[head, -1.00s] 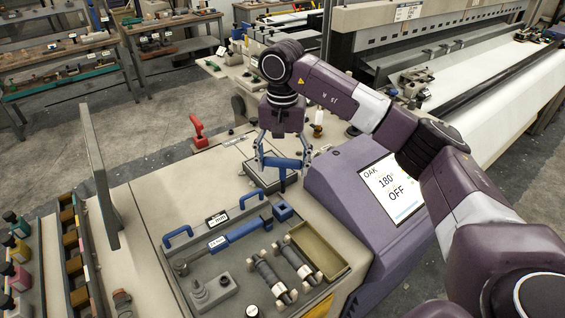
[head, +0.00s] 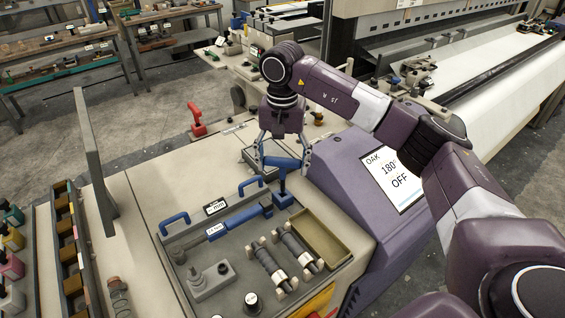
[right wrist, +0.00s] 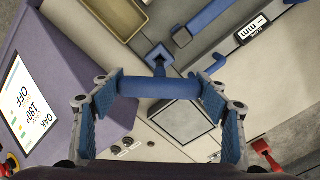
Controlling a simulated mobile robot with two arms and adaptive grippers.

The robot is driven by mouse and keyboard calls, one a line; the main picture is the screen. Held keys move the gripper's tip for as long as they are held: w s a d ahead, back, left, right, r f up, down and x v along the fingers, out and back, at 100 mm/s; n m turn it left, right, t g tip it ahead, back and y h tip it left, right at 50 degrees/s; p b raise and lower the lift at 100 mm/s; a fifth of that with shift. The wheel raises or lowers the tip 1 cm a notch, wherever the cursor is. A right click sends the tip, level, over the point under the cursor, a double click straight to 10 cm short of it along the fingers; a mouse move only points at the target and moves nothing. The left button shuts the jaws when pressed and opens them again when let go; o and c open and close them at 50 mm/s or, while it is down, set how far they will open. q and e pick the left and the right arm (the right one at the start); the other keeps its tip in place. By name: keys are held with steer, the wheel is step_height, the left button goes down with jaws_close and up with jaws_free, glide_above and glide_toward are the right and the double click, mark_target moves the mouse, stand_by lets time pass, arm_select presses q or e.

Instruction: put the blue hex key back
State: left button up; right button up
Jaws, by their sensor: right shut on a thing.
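The blue hex key (head: 282,162) has a T-shaped handle and a short shank pointing down. My right gripper (head: 284,165) is shut on its handle, one finger at each end. The handle also shows across the fingers in the right wrist view (right wrist: 160,86). Below it stands a blue square holder (head: 283,201) at the back corner of the grey tool tray. The holder also shows in the right wrist view (right wrist: 158,54), in line with the shank. The shank's lower end meets the holder's top in the head view; I cannot tell how deep it sits. My left gripper is not in view.
The tray (head: 217,262) holds a blue torque wrench (head: 235,222), blue handles, rollers and an open bin (head: 322,238). A purple console with a screen (head: 392,178) stands close on the right. A grey box (head: 245,153) lies behind. An upright grey panel (head: 96,165) stands left.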

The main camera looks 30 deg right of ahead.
mark_target(282, 178)
steer(key=shift+f+b, duration=1.7)
steer(key=shift+f, duration=0.7)
steer(key=o, duration=1.6)
steer(key=shift+r, duration=0.1)
steer(key=shift+o, duration=0.5)
steer(key=shift+o, duration=1.2)
steer(key=shift+r, duration=0.15)
steer(key=shift+r+p, duration=3.2)
steer(key=shift+r, duration=1.7)
